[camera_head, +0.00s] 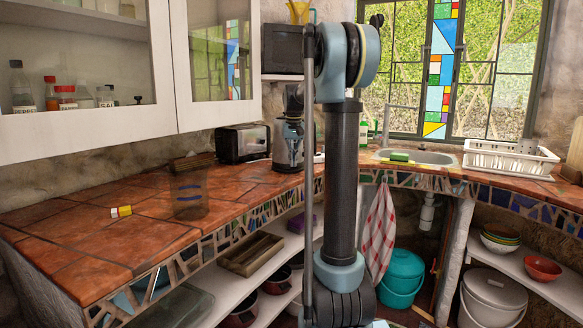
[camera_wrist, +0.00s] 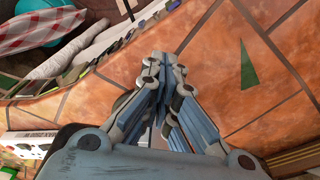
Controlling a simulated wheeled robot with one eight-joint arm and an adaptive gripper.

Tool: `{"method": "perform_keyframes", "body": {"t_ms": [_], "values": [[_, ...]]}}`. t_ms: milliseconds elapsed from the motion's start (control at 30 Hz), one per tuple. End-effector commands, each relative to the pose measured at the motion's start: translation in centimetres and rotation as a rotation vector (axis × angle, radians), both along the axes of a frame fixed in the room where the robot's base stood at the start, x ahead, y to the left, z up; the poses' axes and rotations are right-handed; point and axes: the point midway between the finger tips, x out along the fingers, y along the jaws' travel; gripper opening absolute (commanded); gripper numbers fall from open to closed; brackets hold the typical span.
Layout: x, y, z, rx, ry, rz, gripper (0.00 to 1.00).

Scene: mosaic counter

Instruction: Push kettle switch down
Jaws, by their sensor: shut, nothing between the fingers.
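No kettle or switch can be clearly made out in either view. In the head view, a dark and silver appliance (camera_head: 289,140) stands at the back of the tiled counter, partly behind my arm; I cannot tell whether it is the kettle. In the wrist view my gripper (camera_wrist: 164,68) is shut and empty, its fingertips together over the orange tiles. The fingers cover part of what lies beneath them. My gripper cannot be made out in the head view.
A clear container (camera_head: 188,195) stands on the left counter (camera_head: 60,222), near a small yellow, white and red item (camera_head: 121,211). A toaster (camera_head: 243,142) stands at the back. A sink (camera_head: 420,157) and dish rack (camera_head: 510,158) are at right. Cabinets hang above the left counter.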

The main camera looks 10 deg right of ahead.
Motion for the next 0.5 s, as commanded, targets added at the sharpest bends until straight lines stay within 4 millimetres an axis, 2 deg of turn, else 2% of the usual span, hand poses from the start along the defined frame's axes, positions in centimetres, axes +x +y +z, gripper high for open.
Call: {"method": "perform_keyframes", "body": {"t_ms": [167,500], "values": [[-0.1,0.0,1.5,0.0,0.0,0.0,0.0],[-0.6,0.1,7.6,0.0,0.001,0.0,0.0]]}}
